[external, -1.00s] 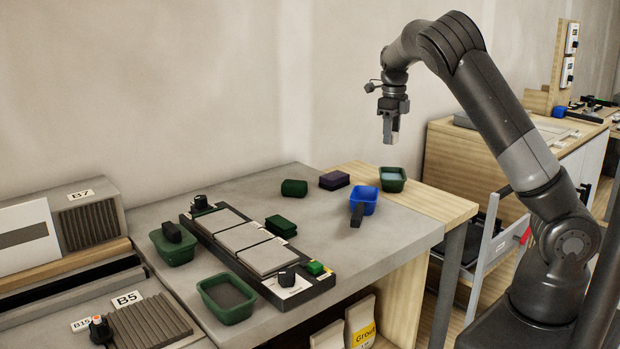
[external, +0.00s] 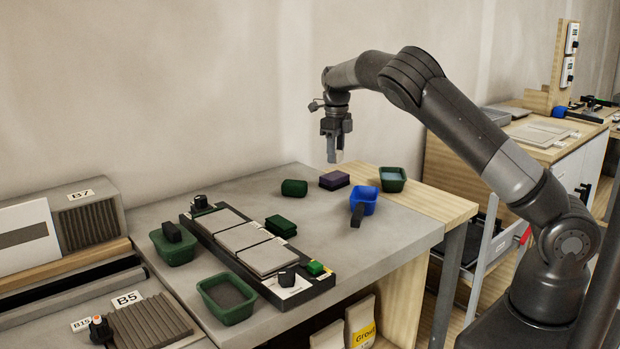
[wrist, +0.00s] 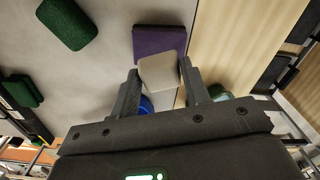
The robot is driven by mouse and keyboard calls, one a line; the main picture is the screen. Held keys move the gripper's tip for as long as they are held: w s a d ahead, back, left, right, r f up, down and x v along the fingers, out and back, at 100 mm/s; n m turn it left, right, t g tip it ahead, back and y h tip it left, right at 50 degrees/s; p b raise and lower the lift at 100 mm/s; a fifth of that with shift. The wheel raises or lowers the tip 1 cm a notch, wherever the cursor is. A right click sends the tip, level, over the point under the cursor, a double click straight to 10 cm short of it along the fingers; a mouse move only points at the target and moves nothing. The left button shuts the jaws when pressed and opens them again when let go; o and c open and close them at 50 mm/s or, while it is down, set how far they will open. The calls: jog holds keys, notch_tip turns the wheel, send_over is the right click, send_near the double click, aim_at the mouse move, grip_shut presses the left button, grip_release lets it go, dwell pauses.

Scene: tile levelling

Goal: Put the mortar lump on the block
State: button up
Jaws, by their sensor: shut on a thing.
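My gripper (external: 334,153) is shut on a pale beige-grey lump, taken to be the mortar lump (wrist: 160,74), which shows between the two fingers in the wrist view. It is held in the air over the bench. A purple block (external: 334,180) lies on the bench below; in the wrist view this block (wrist: 158,40) shows just beyond the lump, which covers part of its near edge. A dark green block (external: 294,188) lies left of it, and a green stack (external: 281,226) stands by the tiles. Which block is meant, I cannot tell.
A blue tub (external: 369,200) with a dark handle and a green tub (external: 393,179) stand right of the purple block. A levelling rack with grey tiles (external: 235,238) lies left, with green tubs (external: 228,299) beside it. The bench between is clear.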

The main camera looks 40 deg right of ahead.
aim_at(335, 175)
jog(key=shift+a+f, duration=0.1)
jog(key=shift+f, duration=1.95)
jog(key=o, duration=1)
jog(key=shift+f, duration=0.15)
